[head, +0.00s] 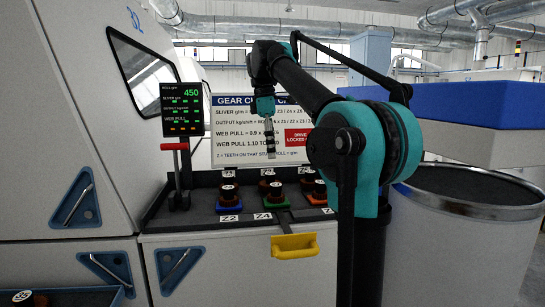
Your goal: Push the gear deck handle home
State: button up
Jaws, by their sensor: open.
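The gear deck (172,222) is a dark tray on top of a pale cabinet. A yellow handle (295,252) sticks out from the cabinet's front, below the deck's front edge. Several dark round gears stand on coloured bases on the deck, with labels Z2 (229,219) and Z4 (262,216) in front of two of them. My gripper (271,154) points down above the back of the deck, open and empty, well above the yellow handle and apart from it. My arm hides the deck's right end.
A red-topped lever (175,147) stands at the deck's left, below a display (183,108) reading 450. A gear chart board (250,122) stands behind. A large grey can (468,210) stands at right. A blue tray (75,297) is at bottom left.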

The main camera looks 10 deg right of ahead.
aim_at(290, 245)
jog(key=k+l, duration=0.45)
jog(key=l, duration=0.25)
jog(key=k+l, duration=0.25)
jog(key=l, duration=0.15)
